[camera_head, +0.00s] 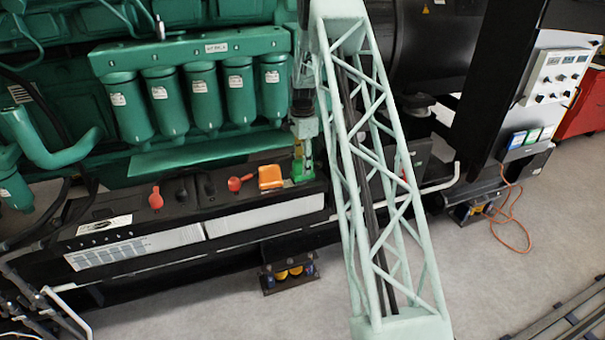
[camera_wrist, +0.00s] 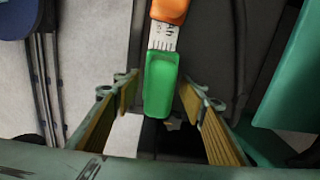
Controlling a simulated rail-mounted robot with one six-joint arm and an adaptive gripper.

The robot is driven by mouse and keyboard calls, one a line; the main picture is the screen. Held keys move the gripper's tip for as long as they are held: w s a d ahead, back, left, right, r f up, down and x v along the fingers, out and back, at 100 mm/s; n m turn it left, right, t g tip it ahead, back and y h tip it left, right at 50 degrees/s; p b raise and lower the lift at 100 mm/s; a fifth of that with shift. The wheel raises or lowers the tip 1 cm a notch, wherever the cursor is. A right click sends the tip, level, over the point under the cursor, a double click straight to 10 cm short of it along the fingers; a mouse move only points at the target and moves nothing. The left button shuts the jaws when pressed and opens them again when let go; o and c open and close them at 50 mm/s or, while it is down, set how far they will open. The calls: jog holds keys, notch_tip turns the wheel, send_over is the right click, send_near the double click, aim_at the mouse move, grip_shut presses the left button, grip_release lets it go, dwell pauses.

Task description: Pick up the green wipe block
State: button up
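The green wipe block (camera_wrist: 160,84) is in the upper middle of the wrist view, between and slightly beyond my gripper's fingertips (camera_wrist: 159,92). The two fingers, with yellowish inner pads, are apart, with a gap on each side of the block. In the head view, the green block (camera_head: 302,171) sits on the black battery top (camera_head: 215,194) at its right end. My gripper (camera_head: 303,157) points down just above it and partly hides it. I cannot tell the exact height gap.
An orange block (camera_head: 270,177) lies just left of the green one, with a white printed label (camera_wrist: 163,36) between them in the wrist view. Red terminal caps (camera_head: 155,198) stand farther left. Green filter canisters (camera_head: 240,95) hang behind, near my gripper.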

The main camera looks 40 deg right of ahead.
jog(key=shift+f, duration=0.15)
jog(key=shift+c, duration=0.7)
jog(key=c, duration=0.9)
